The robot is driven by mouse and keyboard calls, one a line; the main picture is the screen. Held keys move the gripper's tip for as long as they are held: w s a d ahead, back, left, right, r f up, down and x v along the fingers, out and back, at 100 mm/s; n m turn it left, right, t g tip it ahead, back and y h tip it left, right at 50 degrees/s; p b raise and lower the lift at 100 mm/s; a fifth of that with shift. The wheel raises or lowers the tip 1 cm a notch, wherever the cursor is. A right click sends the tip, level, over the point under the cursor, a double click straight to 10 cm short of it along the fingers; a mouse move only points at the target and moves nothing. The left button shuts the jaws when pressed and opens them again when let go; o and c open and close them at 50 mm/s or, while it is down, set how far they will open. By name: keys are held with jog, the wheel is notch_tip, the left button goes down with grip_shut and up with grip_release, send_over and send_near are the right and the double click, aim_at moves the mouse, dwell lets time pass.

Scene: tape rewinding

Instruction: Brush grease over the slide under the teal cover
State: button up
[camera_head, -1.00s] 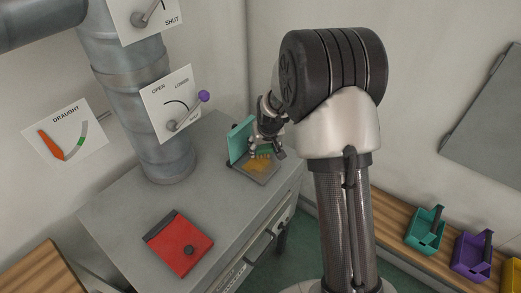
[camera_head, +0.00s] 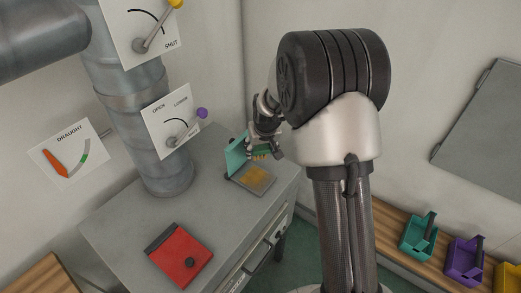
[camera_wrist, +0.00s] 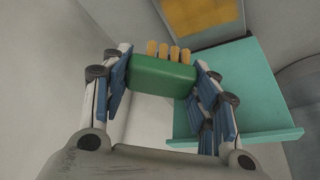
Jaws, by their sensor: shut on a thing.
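The teal cover (camera_head: 236,153) stands open at the back edge of the slide (camera_head: 262,187) on the grey cabinet. A yellow-orange grease patch (camera_head: 255,178) covers much of the slide's plate. My gripper (camera_head: 262,146) is shut on a green brush (camera_wrist: 163,76) with several yellow bristle tufts (camera_wrist: 165,51). In the head view the brush appears raised above the slide, apart from the grease. In the wrist view the teal cover (camera_wrist: 262,90) lies right of the brush, and the grease patch (camera_wrist: 200,14) shows beyond the bristles.
A red closed cover (camera_head: 180,256) with a dark knob sits at the front of the cabinet top (camera_head: 125,222). A grey pipe (camera_head: 165,178) with a lever plate rises behind. Teal (camera_head: 417,238) and purple (camera_head: 463,262) caddies stand on a wooden bench at right.

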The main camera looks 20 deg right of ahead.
jog(key=shift+r, duration=0.1)
jog(key=shift+r+p, duration=0.95)
jog(key=shift+r, duration=0.6)
